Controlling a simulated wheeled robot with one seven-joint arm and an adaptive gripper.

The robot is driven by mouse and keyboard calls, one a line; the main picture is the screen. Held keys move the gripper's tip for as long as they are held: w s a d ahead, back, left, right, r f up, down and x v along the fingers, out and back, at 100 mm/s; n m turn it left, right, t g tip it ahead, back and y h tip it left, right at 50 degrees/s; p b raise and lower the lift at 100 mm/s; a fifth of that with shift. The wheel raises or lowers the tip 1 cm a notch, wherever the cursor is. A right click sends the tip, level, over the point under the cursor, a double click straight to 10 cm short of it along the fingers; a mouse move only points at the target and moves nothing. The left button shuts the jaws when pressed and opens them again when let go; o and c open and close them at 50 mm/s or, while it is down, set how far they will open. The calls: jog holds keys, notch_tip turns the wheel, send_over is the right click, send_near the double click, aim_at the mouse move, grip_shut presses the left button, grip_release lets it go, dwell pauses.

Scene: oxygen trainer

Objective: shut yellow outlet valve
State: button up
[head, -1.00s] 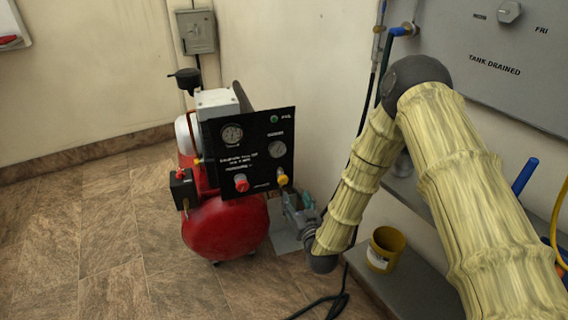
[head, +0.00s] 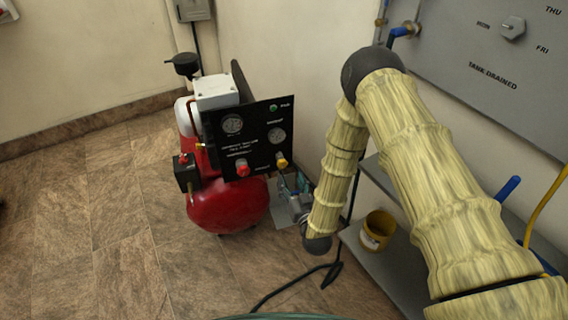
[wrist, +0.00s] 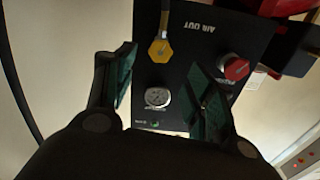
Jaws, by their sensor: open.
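The yellow outlet valve (head: 282,160) is a small knob at the lower right of the black compressor panel (head: 258,143). In the wrist view the yellow valve (wrist: 160,50) shows as a yellow hexagonal knob with a grey stem or hose end, near the upside-down "AIR OUT" label. My gripper (wrist: 163,68) is open and empty, its two dark green fingers spread in front of the panel, with the yellow valve seen between them. In the head view my gripper (head: 293,196) is just below and right of the valve, partly hidden by my arm. Contact is not visible.
The red tank (head: 228,208) stands under the panel. A shelf with a yellow cup (head: 377,230) is at right. A black cable (head: 290,285) lies on the floor.

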aim_at(283, 164)
jog(key=x, duration=0.8)
jog(key=shift+w+a, duration=0.1)
jog(key=shift+w, duration=0.3)
jog(key=shift+c, duration=0.2)
jog(key=shift+f, duration=0.1)
jog(key=c, duration=1)
